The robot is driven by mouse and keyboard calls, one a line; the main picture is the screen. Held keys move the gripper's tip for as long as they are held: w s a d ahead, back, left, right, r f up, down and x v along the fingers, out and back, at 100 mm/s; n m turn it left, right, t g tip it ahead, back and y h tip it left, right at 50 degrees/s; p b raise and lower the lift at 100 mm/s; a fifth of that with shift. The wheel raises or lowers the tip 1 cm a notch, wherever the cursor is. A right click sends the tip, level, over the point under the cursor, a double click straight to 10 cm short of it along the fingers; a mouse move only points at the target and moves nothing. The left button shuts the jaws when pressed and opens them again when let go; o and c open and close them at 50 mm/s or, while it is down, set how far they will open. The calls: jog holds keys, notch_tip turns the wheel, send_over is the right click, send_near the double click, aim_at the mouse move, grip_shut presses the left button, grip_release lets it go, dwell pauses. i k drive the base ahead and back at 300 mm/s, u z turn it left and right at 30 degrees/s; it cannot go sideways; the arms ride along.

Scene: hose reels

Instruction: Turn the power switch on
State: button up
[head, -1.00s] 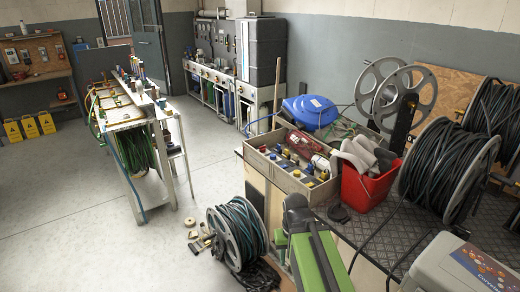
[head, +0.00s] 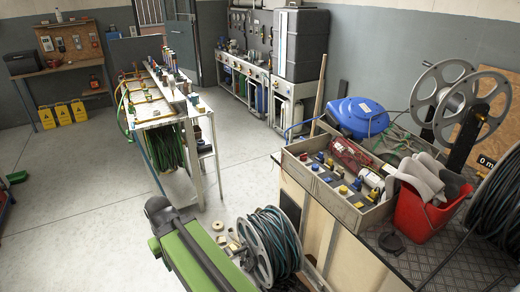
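I cannot pick out the power switch for sure. Small switch- or socket-like boxes (head: 62,43) are fixed to a wooden wall board (head: 70,31) at the far left, too small to read. My green and dark arm (head: 195,255) reaches up from the bottom of the head view, left of centre. My gripper's fingers do not show; only arm links are in view. The arm is far from the wall board and appears to touch nothing.
A workbench (head: 51,70) stands below the board, with yellow signs (head: 62,113) on the floor. A long pipe bench (head: 160,118) stands mid-room. A hose reel (head: 268,243) and a counter with a grey tray (head: 318,190) and red bucket (head: 418,214) are at right. Floor at left (head: 75,210) is mostly clear.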

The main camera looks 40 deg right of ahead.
aim_at(303, 158)
jog(key=u, duration=0.2)
jog(key=i, duration=1.5)
jog(key=z, duration=0.8)
jog(key=i, duration=0.9)
jog(key=z, duration=0.9)
